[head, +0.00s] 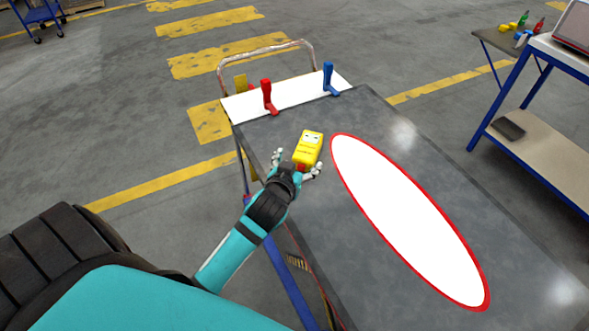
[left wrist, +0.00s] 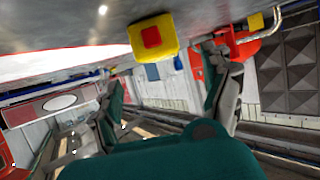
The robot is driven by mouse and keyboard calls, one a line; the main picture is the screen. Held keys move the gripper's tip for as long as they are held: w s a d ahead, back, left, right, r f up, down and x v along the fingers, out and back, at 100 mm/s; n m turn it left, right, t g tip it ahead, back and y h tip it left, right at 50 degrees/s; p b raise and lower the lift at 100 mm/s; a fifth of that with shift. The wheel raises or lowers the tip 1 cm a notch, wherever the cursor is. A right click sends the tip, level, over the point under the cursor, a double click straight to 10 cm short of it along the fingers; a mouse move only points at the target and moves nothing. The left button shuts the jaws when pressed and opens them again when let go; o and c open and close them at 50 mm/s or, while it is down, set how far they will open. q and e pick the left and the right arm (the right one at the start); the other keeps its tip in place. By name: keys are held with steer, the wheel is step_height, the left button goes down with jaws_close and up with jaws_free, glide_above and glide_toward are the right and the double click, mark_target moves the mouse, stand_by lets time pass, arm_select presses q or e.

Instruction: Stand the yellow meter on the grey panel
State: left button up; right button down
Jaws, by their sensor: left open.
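The yellow meter (head: 308,146) is a small yellow block with a white display on its upward face. It appears to lie on the grey panel (head: 395,133) near its left edge. In the left wrist view the meter (left wrist: 168,29) shows a red square on its near end. My left gripper (head: 297,163) is open, with one finger on each side of the meter's near end; the wrist view shows a gap between the fingers and the meter. Whether a finger touches it elsewhere is unclear. My right gripper is not in view.
A white oval with a red rim (head: 410,220) lies on the panel to the right of the meter. A red handle (head: 267,97) and a blue handle (head: 328,79) stand on a white strip (head: 295,97) at the far edge. A blue-framed bench (head: 535,120) stands at the right.

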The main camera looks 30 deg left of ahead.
arm_select(q)
steer(key=shift+v, duration=1.55)
